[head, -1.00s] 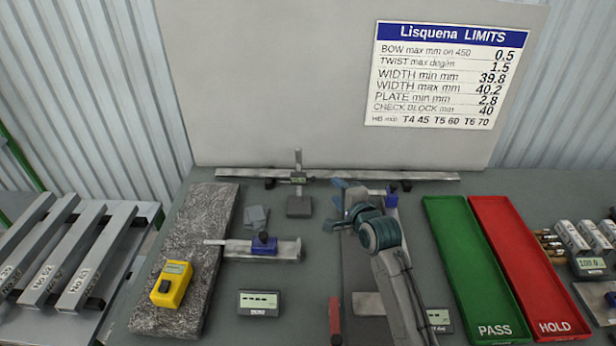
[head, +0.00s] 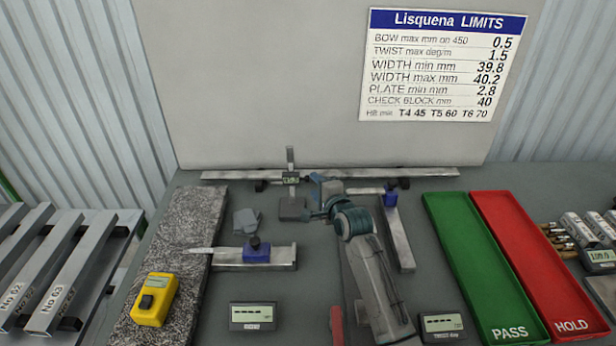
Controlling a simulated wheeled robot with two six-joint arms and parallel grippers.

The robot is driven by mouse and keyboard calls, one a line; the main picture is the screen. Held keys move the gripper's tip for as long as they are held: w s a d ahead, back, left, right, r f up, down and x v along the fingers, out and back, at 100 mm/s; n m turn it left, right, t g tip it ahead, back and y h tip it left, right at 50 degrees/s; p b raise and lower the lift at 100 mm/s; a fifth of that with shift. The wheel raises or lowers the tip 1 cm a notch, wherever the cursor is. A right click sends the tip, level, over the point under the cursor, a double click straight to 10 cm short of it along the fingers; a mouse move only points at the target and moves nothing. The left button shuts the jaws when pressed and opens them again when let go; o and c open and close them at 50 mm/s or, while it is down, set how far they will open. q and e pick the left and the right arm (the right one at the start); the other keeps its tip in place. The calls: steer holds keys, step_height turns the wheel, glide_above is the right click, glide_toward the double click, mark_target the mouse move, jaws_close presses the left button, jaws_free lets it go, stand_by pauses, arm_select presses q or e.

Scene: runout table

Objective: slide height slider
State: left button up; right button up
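The height gauge (head: 292,207) stands upright on a block base at the back of the table, left of centre. Its slider (head: 291,180), with a small display, sits partway up the thin vertical post. My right gripper (head: 319,188) is just right of the gauge, close to the slider. I cannot tell whether it touches the slider. My own wrist and the steep view hide how far apart its fingers are. My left gripper is out of view.
A long straightedge (head: 230,175) lies behind the gauge. A blue-clamped fixture (head: 257,250), granite slab (head: 180,250) and yellow meter (head: 153,298) are left. A second blue-slider tool (head: 399,235), green tray (head: 470,255) and red tray (head: 525,255) are right.

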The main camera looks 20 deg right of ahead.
mark_target(308, 179)
steer(key=p+x, duration=0.1)
steer(key=x, duration=0.5)
steer(key=shift+f, duration=0.1)
jaws_close()
